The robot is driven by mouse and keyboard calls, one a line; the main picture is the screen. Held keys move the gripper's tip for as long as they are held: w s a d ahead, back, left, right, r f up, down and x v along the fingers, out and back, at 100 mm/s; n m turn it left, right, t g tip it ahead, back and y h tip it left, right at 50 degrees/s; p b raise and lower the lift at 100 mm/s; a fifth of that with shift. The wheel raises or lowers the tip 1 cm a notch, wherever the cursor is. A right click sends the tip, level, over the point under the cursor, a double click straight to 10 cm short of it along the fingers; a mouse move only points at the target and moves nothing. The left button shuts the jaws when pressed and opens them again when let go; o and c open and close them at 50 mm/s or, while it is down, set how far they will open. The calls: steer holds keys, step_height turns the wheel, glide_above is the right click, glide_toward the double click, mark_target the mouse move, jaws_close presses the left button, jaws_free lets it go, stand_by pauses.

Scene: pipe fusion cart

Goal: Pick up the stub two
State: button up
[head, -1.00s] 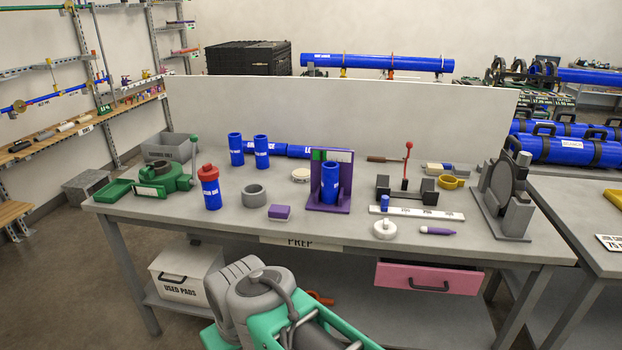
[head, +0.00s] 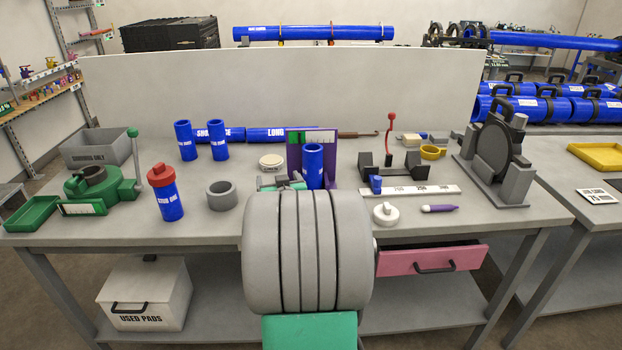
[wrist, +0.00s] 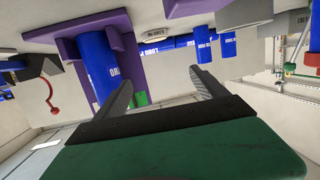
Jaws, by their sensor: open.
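Stub two is a blue tube (head: 313,160) standing upright in a purple stand (head: 331,145) at the middle of the bench. In the wrist view, which is turned upside down, stub two (wrist: 99,60) bears lettering ending in "WO" and sits against the purple stand (wrist: 67,52). My gripper (wrist: 162,76) is open and empty, with its two fingers apart. The left finger in that view overlaps the edge of stub two; I cannot tell whether they touch. In the head view my gripper (head: 282,183) is just left of the stand, partly hidden by my arm.
Stub one (head: 168,198) with a red cap and a grey ring (head: 221,195) stand left. Two blue tubes (head: 186,140) stand behind. A marked white strip (head: 425,190), white knob (head: 385,213) and purple marker (head: 440,208) lie right. A white panel (head: 270,90) backs the bench.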

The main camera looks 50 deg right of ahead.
mark_target(312, 156)
steer(key=s+d+h, duration=0.1)
steer(key=d, duration=0.1)
steer(key=s+d+m+h, duration=0.1)
steer(key=s+d, duration=0.1)
steer(key=d, duration=0.1)
steer(key=s+d+m+h, duration=0.1)
steer(key=s+d, duration=0.1)
steer(key=d, duration=0.1)
steer(key=shift+s+d+r, duration=0.2)
steer(key=shift+h, duration=0.4)
steer(key=x, duration=0.2)
steer(key=p+x, duration=0.1)
steer(key=x, duration=0.2)
steer(key=p+x, duration=0.1)
steer(key=x, duration=0.1)
steer(key=shift+d+r, duration=0.4)
steer(key=shift+d, duration=0.05)
jaws_close()
